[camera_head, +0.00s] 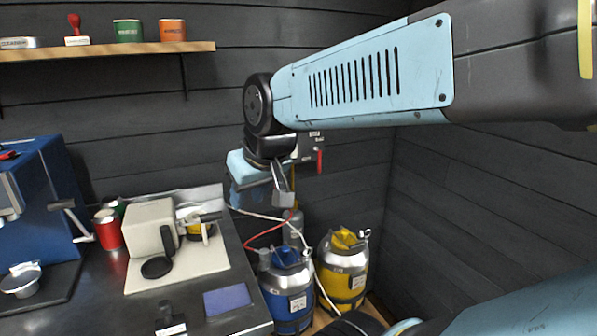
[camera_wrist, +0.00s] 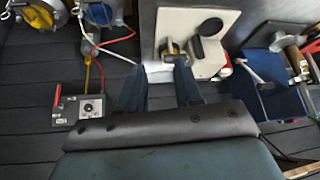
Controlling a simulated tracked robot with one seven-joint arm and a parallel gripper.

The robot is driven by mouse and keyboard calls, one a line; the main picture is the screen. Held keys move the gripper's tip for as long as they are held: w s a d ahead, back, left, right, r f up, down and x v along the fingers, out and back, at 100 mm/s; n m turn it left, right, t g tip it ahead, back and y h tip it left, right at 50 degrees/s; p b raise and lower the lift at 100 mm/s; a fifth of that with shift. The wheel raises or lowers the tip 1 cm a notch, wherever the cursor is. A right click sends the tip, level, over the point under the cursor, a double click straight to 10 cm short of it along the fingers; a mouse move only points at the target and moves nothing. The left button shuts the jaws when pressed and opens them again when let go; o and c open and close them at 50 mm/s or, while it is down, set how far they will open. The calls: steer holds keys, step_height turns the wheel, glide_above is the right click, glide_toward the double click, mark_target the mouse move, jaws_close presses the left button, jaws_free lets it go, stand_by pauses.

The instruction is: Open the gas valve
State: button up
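A grey wall box (camera_head: 309,146) with a red lever hanging down beside it is on the back wall, partly hidden behind my arm. In the wrist view this box (camera_wrist: 78,112) shows its face with a round dial, and the red lever (camera_wrist: 57,98) stands at its left edge. I take the red lever for the gas valve, but its label is unreadable. My gripper (camera_wrist: 161,75) is open and empty, its two dark fingers apart. The box lies left of the fingers in the wrist view; they do not touch it.
A blue keg (camera_head: 287,290) and a yellow keg (camera_head: 342,268) stand in the corner, with red and white hoses near them. A beige machine (camera_head: 153,232) and a blue machine (camera_head: 36,205) stand on the counter. A wooden shelf (camera_head: 100,51) is above.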

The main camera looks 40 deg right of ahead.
steer(key=w, duration=0.4)
steer(key=w+d+f+n+t, duration=0.1)
steer(key=w, duration=0.3)
steer(key=w+f+t, duration=0.1)
steer(key=w, duration=0.3)
steer(key=shift+d+f+n, duration=0.1)
steer(key=shift+d+n, duration=0.2)
steer(key=shift+d, duration=0.05)
jaws_close()
steer(key=w+d+f+t+h, duration=0.35)
steer(key=w+d, duration=0.35)
steer(key=w, duration=0.3)
steer(key=w+d+f+n+g+h, duration=0.1)
steer(key=d+f+n+h, duration=0.1)
steer(key=d+f+h, duration=0.3)
steer(key=w+d+f+n+g+h, duration=0.1)
steer(key=d+f+n+h, duration=0.1)
steer(key=d+f+h, duration=0.2)
steer(key=shift+d+f+n+h, duration=0.35)
steer(key=shift+d+h, duration=1.2)
steer(key=shift+d, duration=2.35)
steer(key=shift+w, duration=0.1)
